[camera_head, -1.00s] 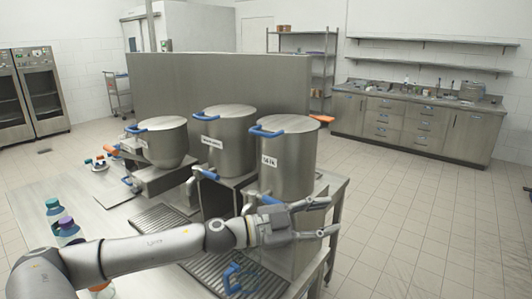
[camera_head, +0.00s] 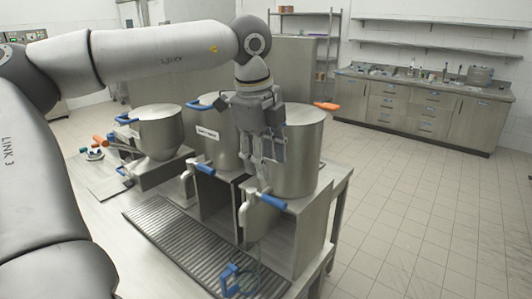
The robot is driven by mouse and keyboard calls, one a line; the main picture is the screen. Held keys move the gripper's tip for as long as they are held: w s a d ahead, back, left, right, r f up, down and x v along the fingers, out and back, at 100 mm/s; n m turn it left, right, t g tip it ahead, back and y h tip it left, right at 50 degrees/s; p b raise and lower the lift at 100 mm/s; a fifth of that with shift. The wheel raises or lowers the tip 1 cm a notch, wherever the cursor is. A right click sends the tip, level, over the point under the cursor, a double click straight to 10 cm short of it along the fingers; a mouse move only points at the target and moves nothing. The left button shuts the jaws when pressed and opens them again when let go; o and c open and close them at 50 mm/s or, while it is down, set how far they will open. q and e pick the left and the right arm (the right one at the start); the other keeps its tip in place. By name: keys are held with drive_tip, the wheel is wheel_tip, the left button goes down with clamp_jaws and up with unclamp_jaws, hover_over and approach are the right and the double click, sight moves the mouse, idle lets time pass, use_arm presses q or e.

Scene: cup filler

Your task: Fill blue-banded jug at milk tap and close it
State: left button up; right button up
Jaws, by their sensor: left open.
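The milk container (camera_head: 303,150) is a steel drum on a stand at the right end of the row; its label is hidden behind my gripper. Its tap (camera_head: 246,212) has a blue lever (camera_head: 273,202) pointing right. My left gripper (camera_head: 264,172) is open, pointing down in front of the drum, just above the tap lever. I cannot tell whether it touches the lever. A blue handle (camera_head: 232,281) shows below the tap at the front end of the grate, apparently on a clear jug; the jug's body, band and contents are hard to make out. My right gripper is out of view.
Two more steel containers, the middle one (camera_head: 209,140) and the left hopper (camera_head: 160,130), stand beside it with blue handles. A ribbed drip grate (camera_head: 175,238) runs along the front. An orange handle (camera_head: 327,106) sticks out behind the milk drum. The floor to the right is clear.

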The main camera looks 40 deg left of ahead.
sight(271, 198)
use_arm(q)
drive_tip(key=f, duration=0.2)
drive_tip(key=w+f+p, duration=0.1)
drive_tip(key=f, duration=0.2)
drive_tip(key=f+p, duration=0.1)
drive_tip(key=f, duration=0.2)
drive_tip(key=shift+w+a+f, duration=0.1)
drive_tip(key=shift+w+f, duration=0.1)
drive_tip(key=shift+w, duration=0.15)
drive_tip(key=shift+w+f, duration=0.15)
drive_tip(key=shift+f, duration=0.7)
clamp_jaws()
